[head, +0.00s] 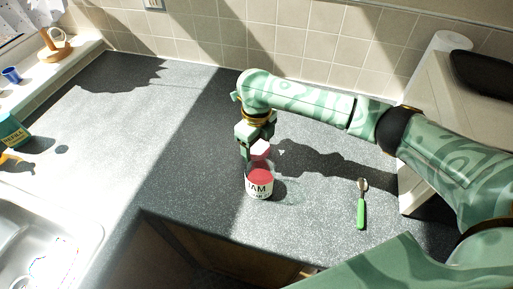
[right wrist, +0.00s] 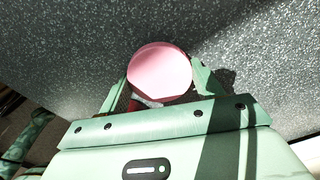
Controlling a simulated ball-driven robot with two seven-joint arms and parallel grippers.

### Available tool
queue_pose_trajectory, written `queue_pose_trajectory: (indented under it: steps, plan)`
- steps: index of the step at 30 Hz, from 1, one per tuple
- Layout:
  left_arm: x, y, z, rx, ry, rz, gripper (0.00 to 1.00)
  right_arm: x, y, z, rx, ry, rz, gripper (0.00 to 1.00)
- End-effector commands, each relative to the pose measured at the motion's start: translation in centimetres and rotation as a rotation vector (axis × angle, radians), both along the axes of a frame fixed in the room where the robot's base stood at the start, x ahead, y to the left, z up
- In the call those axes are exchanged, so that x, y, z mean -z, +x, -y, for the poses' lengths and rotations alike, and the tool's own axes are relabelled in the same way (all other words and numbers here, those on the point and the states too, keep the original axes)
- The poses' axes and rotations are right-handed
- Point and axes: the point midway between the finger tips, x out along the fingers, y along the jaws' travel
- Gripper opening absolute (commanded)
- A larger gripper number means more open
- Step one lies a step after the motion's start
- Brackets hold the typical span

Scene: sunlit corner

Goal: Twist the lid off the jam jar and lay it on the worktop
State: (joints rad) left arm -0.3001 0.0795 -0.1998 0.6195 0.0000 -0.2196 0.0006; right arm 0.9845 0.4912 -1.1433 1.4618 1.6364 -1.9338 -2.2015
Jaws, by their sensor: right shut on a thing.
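The jam jar (head: 259,187) stands upright on the dark speckled worktop (head: 190,185), with red jam and a white label. Its pink lid (head: 260,149) is at the top of the jar, between the fingers of my right gripper (head: 257,146). In the right wrist view the round lid (right wrist: 160,72) sits between the two fingers of the right gripper (right wrist: 160,88), which is shut on it. The lid hides most of the jar there. I cannot tell whether the lid still touches the jar's rim. My left gripper is out of view.
A green-handled spoon (head: 361,208) lies right of the jar. A sink (head: 75,235) is at the lower left, and a green bottle (head: 12,131) stands at the left edge. A pale box-like unit (head: 412,185) is at the right. The worktop left of the jar is clear.

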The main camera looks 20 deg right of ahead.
Motion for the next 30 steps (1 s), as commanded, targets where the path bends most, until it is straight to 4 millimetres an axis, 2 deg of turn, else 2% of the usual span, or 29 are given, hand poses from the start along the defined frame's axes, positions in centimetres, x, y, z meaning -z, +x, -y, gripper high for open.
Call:
queue_pose_trajectory:
  steps: [1, 2, 13, 14, 15, 16, 25, 30]
  plan:
    - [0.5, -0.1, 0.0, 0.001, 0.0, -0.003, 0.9, 1.0, 0.0, 0.0, 0.0, 0.0, -0.001, 0.38]
    - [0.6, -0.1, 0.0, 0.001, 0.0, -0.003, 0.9, 1.2, 0.0, 0.0, 0.0, 0.0, -0.001, 0.38]
    - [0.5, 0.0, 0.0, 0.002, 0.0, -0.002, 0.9, 1.4, 0.0, 0.0, 0.001, -0.001, 0.001, 0.38]
    - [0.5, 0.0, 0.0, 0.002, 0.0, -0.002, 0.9, 1.3, 0.0, 0.0, 0.001, 0.0, 0.001, 0.74]
    - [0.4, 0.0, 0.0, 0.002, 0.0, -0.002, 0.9, 1.3, 0.0, 0.0, 0.001, 0.0, 0.001, 0.85]
    - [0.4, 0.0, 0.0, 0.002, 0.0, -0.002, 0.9, 1.3, 0.0, 0.0, 0.001, 0.0, 0.001, 0.87]
    - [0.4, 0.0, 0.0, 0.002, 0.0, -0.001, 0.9, 1.0, 0.1, 0.0, 0.0, 0.0, 0.001, 0.87]
    - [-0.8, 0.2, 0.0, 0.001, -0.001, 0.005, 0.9, -1.8, 0.1, 0.0, 0.0, -0.001, 0.005, 0.87]
